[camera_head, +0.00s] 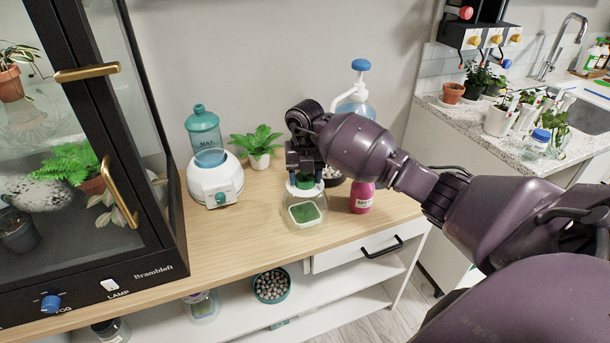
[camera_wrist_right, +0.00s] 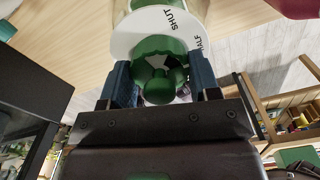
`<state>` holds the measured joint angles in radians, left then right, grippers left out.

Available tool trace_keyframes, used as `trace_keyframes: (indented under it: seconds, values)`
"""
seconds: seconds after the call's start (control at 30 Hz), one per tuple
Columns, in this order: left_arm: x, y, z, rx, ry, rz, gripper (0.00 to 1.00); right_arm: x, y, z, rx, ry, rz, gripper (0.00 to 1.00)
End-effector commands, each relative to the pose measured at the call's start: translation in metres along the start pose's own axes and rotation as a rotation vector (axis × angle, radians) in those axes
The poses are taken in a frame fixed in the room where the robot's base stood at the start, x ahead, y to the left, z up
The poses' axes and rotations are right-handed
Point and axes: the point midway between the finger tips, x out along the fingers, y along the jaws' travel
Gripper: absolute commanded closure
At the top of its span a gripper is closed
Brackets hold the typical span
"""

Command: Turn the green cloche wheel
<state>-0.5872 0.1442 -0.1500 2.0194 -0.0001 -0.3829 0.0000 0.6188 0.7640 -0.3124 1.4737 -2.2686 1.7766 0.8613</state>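The green cloche wheel (camera_wrist_right: 160,72) sits above a white dial disc (camera_wrist_right: 140,38) marked SHUT and HALF in the right wrist view. In the head view the wheel (camera_head: 304,183) is mostly hidden under my right gripper (camera_head: 304,176), which points down over it. The clear cloche (camera_head: 305,220), with a green patch on its front, stands below on the wooden counter. My right gripper's fingers (camera_wrist_right: 161,84) lie on both sides of the wheel. I cannot tell whether they press on it. My left gripper is not in view.
A pink bottle (camera_head: 362,197) stands close right of the cloche, with a dark bowl (camera_head: 331,174) and blue-topped bottle (camera_head: 358,94) behind. A potted fern (camera_head: 258,145) and white humidifier (camera_head: 215,181) stand left. A black glass cabinet (camera_head: 150,240) fills the far left. The counter's front left is clear.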

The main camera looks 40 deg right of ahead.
Motion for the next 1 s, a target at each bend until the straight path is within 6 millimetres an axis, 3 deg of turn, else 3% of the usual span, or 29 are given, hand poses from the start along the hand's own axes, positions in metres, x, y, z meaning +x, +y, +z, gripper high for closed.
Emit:
trace_keyframes:
  seconds: [0.47, 1.0]
  values:
    - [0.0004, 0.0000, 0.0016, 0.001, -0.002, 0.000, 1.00, -0.0010, -0.0010, 0.0009, -0.102, -0.002, -0.002, 0.68]
    - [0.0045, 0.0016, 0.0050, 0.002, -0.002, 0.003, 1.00, -0.0002, -0.0013, 0.0014, -0.560, -0.002, -0.003, 0.68]
